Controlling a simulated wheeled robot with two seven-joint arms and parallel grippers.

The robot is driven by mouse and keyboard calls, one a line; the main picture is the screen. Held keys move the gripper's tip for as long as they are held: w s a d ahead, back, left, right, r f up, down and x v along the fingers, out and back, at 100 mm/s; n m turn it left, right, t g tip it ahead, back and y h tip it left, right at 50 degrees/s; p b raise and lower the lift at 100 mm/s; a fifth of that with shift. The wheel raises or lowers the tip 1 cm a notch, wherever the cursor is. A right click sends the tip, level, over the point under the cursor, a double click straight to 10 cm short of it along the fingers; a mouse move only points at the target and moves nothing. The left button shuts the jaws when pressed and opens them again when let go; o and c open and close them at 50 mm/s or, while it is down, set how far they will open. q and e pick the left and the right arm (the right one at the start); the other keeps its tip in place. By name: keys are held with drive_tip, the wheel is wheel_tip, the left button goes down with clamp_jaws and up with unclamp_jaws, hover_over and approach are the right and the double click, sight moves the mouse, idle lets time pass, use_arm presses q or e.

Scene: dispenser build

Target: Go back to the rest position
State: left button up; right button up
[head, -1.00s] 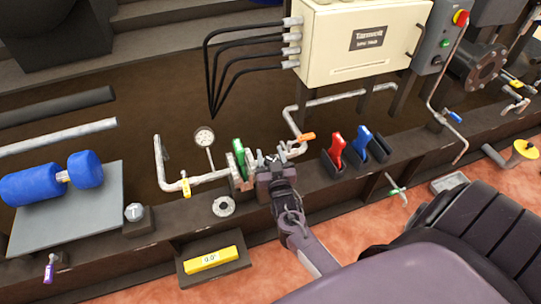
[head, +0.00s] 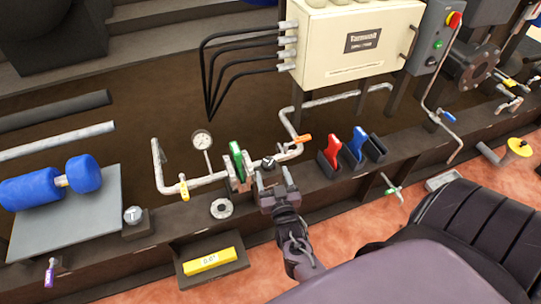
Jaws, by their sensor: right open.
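My right gripper (head: 277,183) is in the middle of the head view, above the dark ledge. Its jaws are open, with nothing seen between them. It is just in front of the pipe run (head: 210,180), near a small round grey fitting (head: 269,162) and to the right of a green plate (head: 236,161) held between flanges. Whether it touches the pipe or fitting cannot be told. My left gripper is not in view.
A pressure gauge (head: 202,141), a loose ring (head: 221,208) and a yellow level block (head: 210,261) are at left. A cream cabinet (head: 360,42) stands behind.

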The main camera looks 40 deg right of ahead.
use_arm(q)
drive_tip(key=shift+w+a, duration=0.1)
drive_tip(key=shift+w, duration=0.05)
use_arm(e)
drive_tip(key=shift+a, duration=0.1)
idle(0.3)
